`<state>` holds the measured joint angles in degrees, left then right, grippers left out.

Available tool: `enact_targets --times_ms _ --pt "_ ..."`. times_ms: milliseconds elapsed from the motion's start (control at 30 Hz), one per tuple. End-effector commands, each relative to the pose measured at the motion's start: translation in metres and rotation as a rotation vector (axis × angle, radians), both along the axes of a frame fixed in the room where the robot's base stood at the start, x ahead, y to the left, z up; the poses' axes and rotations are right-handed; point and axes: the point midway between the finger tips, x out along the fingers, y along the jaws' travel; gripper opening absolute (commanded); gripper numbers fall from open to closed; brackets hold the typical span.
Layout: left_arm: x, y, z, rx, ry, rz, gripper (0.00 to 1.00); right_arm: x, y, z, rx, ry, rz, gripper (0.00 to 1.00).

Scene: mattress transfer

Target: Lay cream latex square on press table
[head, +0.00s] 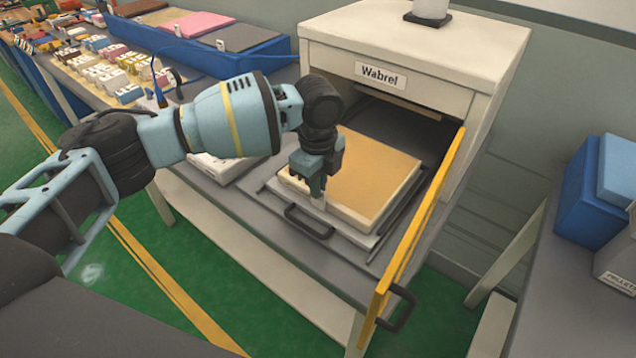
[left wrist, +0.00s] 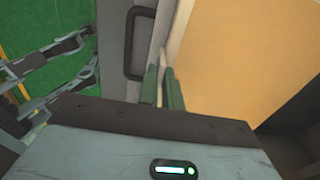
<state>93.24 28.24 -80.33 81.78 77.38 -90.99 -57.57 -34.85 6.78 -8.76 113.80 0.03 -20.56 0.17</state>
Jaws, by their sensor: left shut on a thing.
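The cream latex square (head: 375,182) is a thick slab with a tan top and pale cream sides. It lies flat over the sliding tray of the press table (head: 342,238), in front of the press opening. My left gripper (head: 318,198) points down at the slab's near left corner and is shut on its edge. In the left wrist view, the green fingers (left wrist: 163,88) close on the pale edge of the slab (left wrist: 235,60). The slab's underside contact with the tray is hard to see. My right gripper is not in view.
The Wabrel press housing (head: 400,55) stands behind the slab, its yellow-edged door (head: 420,225) open at the right. A dark tray handle (head: 308,222) is at the front. Foam sheets in a blue bin (head: 205,45) and small blocks lie at the back left.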

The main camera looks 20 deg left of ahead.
Motion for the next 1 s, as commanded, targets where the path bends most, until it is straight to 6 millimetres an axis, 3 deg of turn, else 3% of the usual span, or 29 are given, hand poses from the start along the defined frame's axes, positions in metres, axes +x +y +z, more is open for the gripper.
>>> enact_targets --times_ms 67,100,233,633,1000 --pt "0.000 0.000 -0.002 -0.001 0.000 0.000 0.00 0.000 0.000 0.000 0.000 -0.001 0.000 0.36" --pt "0.000 0.000 -0.002 -0.001 0.000 0.000 0.12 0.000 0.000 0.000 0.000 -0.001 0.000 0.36" --pt "0.000 0.000 -0.002 0.000 0.001 0.000 0.28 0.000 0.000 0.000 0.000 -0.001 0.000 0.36" --pt "0.000 0.000 0.006 0.000 -0.001 0.000 0.28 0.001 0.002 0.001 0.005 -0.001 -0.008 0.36" --pt "0.000 -0.001 0.074 -0.001 -0.003 0.000 0.28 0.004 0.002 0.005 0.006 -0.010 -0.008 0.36"
